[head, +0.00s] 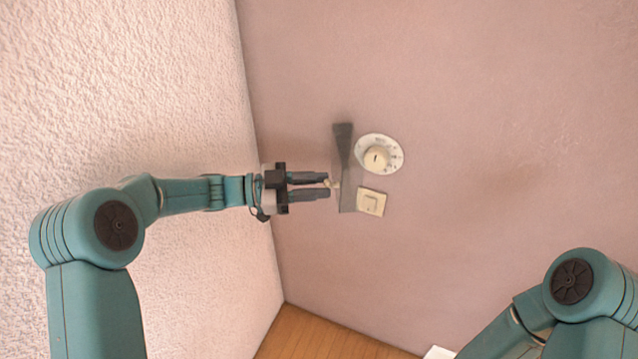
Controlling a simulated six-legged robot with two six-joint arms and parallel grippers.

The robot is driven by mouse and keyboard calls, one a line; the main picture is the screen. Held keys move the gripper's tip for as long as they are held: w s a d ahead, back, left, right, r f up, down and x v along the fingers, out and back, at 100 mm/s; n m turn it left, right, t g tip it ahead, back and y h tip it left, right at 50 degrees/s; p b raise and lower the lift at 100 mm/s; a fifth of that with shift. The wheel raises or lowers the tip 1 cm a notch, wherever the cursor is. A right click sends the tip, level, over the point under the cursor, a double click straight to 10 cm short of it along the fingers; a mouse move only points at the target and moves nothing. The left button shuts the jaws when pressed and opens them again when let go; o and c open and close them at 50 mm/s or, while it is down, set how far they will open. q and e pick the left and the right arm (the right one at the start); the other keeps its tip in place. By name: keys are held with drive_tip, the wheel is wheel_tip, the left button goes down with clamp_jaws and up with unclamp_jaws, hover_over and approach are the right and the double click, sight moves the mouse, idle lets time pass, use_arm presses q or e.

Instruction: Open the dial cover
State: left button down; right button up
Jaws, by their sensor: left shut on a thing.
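A round white dial (378,155) with a cream knob and markings is on the pink wall, uncovered to my view. The dial cover (345,165) is a narrow see-through panel with a dark upper part. It stands just left of the dial, seen nearly edge-on, as if swung out from the wall. My left gripper (328,186) reaches in from the left, its fingers shut on a small pale handle at the cover's left side. My right arm shows at the lower right, but its gripper is out of the picture.
A square cream wall switch (371,202) sits just below the dial. A rough pale wall (190,80) slopes along the left, close to my left arm. A wooden surface (310,335) shows at the bottom. The wall right of the dial is clear.

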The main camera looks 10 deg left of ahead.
use_arm(q)
drive_tip(key=shift+r, duration=0.15)
drive_tip(key=c, duration=0.9)
unclamp_jaws()
wheel_tip(320, 180, up, 20)
drive_tip(key=shift+p, duration=0.45)
drive_tip(key=shift+c, duration=0.3)
